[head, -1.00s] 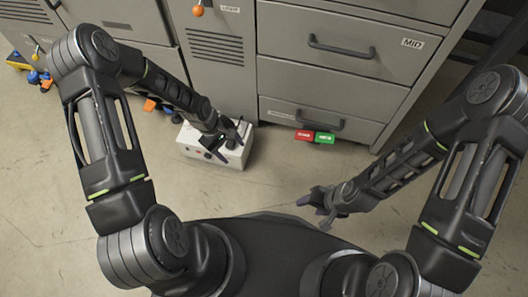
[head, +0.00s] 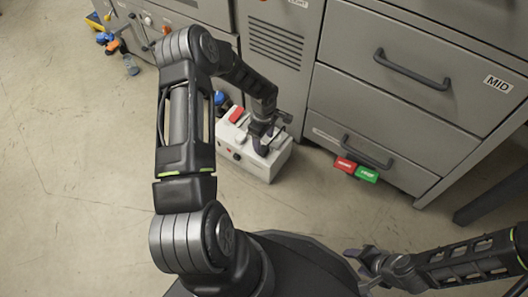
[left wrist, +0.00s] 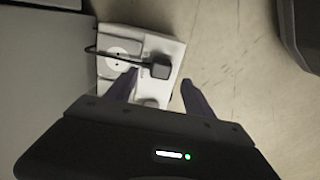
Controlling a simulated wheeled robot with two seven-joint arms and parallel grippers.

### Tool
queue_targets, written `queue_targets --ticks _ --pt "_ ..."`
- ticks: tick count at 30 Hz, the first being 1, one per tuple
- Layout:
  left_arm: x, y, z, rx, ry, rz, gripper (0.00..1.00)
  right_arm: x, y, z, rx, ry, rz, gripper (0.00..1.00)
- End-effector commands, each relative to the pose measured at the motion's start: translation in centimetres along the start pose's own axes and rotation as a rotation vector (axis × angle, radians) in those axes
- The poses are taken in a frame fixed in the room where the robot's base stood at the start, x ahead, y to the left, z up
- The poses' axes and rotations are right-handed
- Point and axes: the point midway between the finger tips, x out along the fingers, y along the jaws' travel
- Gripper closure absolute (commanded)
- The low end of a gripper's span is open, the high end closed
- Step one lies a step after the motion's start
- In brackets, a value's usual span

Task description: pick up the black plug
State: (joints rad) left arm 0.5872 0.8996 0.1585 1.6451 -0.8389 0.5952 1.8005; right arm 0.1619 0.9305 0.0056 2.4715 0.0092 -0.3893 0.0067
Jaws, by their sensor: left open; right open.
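The black plug (left wrist: 157,67) sits on the white socket box (left wrist: 170,47), with a black cord running from its left side. An empty round socket (left wrist: 122,55) is beside it. My left gripper (left wrist: 159,84) is open, its fingers on either side of the view just below the plug, with nothing between them; whether they touch the box is unclear. In the head view the left gripper (head: 265,136) is over the right part of the white box (head: 262,171) and hides the plug. My right gripper (head: 364,264) is open and empty, low over the floor, away from the box.
Grey drawer cabinets (head: 412,117) stand close behind the box. A red tag (head: 345,164) and a green tag (head: 367,174) lie by the bottom drawer. A red part (head: 236,114) shows at the box's left end.

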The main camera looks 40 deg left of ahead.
Motion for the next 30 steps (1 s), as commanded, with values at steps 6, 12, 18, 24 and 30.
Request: queue_targets --ticks 6,12,18,24,30 --pt "0.6 0.0 0.0 0.001 0.0 0.001 0.38 0.2 0.1 0.0 0.0 0.002 0.0 0.47" --pt "1.1 -0.1 0.0 0.0 -0.001 -0.001 0.38 0.5 0.2 0.0 0.0 0.002 0.0 0.47" --pt "4.0 -0.3 -0.1 -0.001 -0.002 -0.002 0.38 2.4 0.7 -0.1 0.001 0.009 0.0 0.47" --pt "5.9 -0.2 -0.1 0.0 -0.001 -0.001 0.38 3.1 1.0 -0.3 0.002 0.015 0.0 0.47" --pt "5.8 -0.2 -0.1 0.001 -0.001 0.0 0.38 3.0 0.9 -0.3 0.002 0.016 0.0 0.47"
